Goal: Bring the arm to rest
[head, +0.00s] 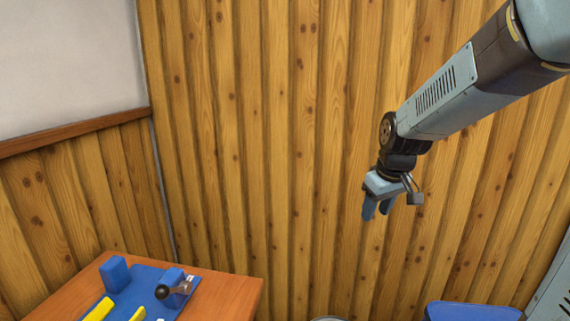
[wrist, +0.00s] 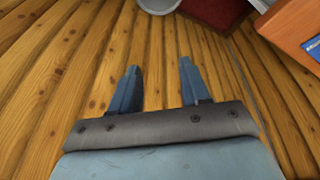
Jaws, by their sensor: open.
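My gripper (head: 377,209) hangs at the end of my arm in the upper right of the head view, in front of the wood-panelled wall. Its blue-grey fingers point down, are spread apart and hold nothing. In the wrist view my gripper (wrist: 158,78) shows two separate fingers with only wood planks between them. It is well to the right of the bench and touches nothing.
An orange-brown bench (head: 232,291) stands at the lower left. It carries a blue fixture (head: 150,278) with a dark-knobbed lever (head: 172,290) and yellow pieces (head: 98,310). A blue object (head: 470,311) is at the lower right. A whitish round container (wrist: 159,5) and a dark red patch (wrist: 215,18) show in the wrist view.

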